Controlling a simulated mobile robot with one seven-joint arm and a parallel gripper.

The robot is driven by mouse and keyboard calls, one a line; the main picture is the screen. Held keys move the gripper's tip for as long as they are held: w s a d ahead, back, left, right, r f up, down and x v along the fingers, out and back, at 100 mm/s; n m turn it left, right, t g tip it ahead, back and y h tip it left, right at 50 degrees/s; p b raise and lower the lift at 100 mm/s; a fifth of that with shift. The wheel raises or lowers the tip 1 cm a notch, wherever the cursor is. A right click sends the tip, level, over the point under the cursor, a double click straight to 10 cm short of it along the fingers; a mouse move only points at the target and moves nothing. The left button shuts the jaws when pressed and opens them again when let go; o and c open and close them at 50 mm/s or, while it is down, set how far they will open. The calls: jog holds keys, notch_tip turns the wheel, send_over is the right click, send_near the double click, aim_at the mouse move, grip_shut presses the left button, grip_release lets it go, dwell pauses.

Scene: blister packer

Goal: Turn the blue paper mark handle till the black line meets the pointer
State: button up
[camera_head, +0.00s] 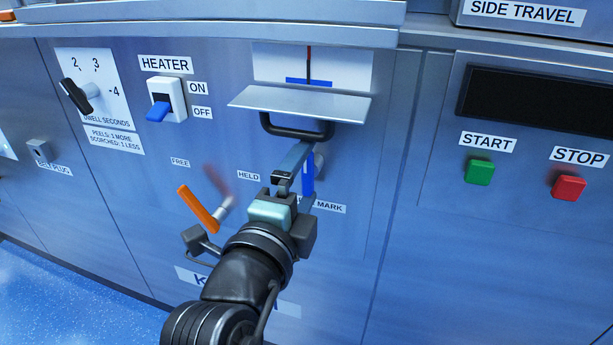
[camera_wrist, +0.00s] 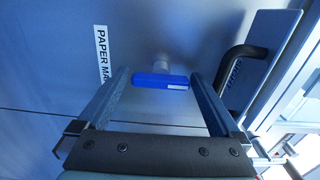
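The blue paper mark handle (camera_head: 308,178) is partly hidden behind my gripper in the head view. In the wrist view the blue handle (camera_wrist: 162,81) lies crosswise on its metal shaft, between my fingers. My gripper (camera_head: 297,158) is open. Its fingers (camera_wrist: 158,78) stand on either side of the handle, with a visible gap at least on the left. A white window (camera_head: 345,68) above shows a thin vertical line, red at the top, the likely pointer (camera_head: 309,52), and dark below (camera_head: 309,70). Whether the black line meets the pointer exactly is too small to tell.
A metal flap (camera_head: 300,103) with a black pull handle (camera_head: 296,131) juts out just above my gripper. An orange lever (camera_head: 198,208) stands close at left. The heater switch (camera_head: 160,107), green start button (camera_head: 478,172) and red stop button (camera_head: 568,187) are farther off.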

jog(key=b+v, duration=0.1)
jog(key=v, duration=0.8)
jog(key=shift+b, duration=0.4)
dwell(0.4)
jog(key=shift+r, duration=0.1)
